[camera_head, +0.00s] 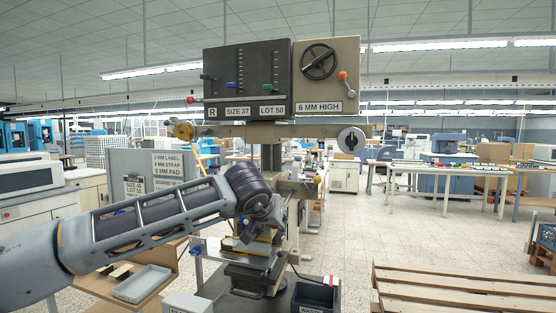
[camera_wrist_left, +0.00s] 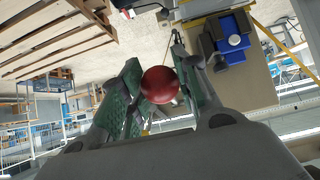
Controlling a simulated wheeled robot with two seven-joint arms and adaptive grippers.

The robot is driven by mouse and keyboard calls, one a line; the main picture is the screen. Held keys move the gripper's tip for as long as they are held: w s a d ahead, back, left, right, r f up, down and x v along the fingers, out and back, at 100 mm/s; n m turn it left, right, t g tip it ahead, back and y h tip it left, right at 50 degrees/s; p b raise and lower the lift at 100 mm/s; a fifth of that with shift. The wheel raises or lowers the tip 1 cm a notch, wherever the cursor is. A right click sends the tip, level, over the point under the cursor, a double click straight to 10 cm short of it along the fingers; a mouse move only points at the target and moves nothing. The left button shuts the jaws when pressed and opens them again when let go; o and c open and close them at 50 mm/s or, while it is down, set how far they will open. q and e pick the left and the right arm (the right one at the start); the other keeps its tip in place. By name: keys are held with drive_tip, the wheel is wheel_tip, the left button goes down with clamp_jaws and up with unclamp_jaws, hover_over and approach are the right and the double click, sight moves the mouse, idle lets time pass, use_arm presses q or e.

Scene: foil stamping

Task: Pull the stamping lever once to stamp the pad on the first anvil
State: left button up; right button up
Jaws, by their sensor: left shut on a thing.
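The red ball knob of the stamping lever (camera_wrist_left: 160,85) sits between the green-lined fingers of my left gripper (camera_wrist_left: 155,92) in the left wrist view. The fingers are shut on it. In the head view my left arm reaches from the left across the front of the stamping machine (camera_head: 247,75). The wrist covers the middle of the machine, and the knob and fingers cannot be made out there. The lower work area (camera_head: 248,246) shows just below the wrist. The first anvil and its pad are too small and covered to tell apart. My right gripper is not in view.
A dark waste bin (camera_head: 314,296) stands at the machine's lower right. A grey tray (camera_head: 142,284) lies on a wooden bench at the lower left. A labelled grey panel (camera_head: 150,165) is behind my arm. Wooden pallets (camera_head: 450,295) lie at the lower right, with open floor beyond.

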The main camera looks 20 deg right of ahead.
use_arm(q)
drive_tip(key=shift+r+p, duration=0.55)
drive_tip(key=shift+r, duration=0.7)
drive_tip(key=shift+r+p, duration=1.05)
drive_tip(key=shift+r, duration=0.4)
drive_tip(key=shift+w+d+r+p, duration=0.1)
drive_tip(key=shift+w+r+p, duration=0.05)
drive_tip(key=shift+r+p, duration=0.55)
drive_tip(key=shift+w+d+r+p, duration=0.1)
drive_tip(key=shift+r+p, duration=0.4)
drive_tip(key=shift+r, duration=0.4)
